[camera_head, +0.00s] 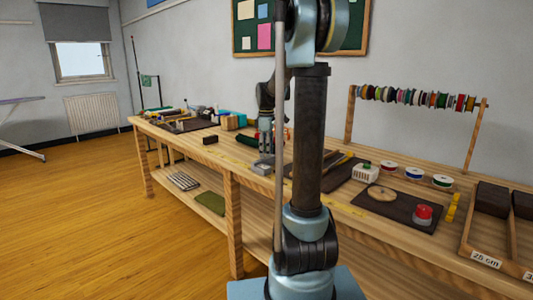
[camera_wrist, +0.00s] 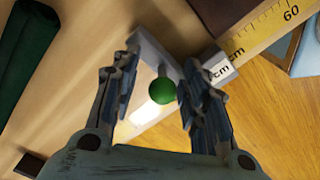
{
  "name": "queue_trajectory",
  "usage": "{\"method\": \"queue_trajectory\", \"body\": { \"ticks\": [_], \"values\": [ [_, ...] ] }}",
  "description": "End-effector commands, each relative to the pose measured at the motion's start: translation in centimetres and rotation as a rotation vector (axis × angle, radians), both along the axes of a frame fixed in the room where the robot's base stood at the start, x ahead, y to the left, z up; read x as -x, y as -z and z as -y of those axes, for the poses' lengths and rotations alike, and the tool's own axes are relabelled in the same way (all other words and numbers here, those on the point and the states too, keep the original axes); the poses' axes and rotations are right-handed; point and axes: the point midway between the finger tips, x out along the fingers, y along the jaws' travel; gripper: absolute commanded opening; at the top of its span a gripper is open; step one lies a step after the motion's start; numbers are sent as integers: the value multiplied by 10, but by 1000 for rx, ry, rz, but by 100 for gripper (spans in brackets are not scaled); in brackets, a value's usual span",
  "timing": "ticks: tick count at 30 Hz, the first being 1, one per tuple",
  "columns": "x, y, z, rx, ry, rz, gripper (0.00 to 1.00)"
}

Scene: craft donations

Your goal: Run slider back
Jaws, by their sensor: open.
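In the wrist view a round green knob (camera_wrist: 162,91) stands on a grey slider (camera_wrist: 154,50) beside a yellow rule (camera_wrist: 258,32) marked in cm. My gripper (camera_wrist: 158,80) is open, with one finger on each side of the knob. A small gap shows left of the knob; on the right I cannot tell if the finger touches it. The knob is hidden there.
A dark green roll (camera_wrist: 22,75) lies left in the wrist view. A dark brown block (camera_head: 210,140) sits near the bench's front edge. A dark mat (camera_head: 398,211) with a wooden disc and red-lidded jar lies right. A spool rack (camera_head: 415,98) stands behind.

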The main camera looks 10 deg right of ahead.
Motion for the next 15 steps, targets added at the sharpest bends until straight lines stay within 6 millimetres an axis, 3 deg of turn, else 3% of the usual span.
{"method": "queue_trajectory", "body": {
  "ticks": [11,15],
  "values": [
    [0,4,0,0,0,0,39],
    [0,4,0,0,0,0,7]
  ]
}}
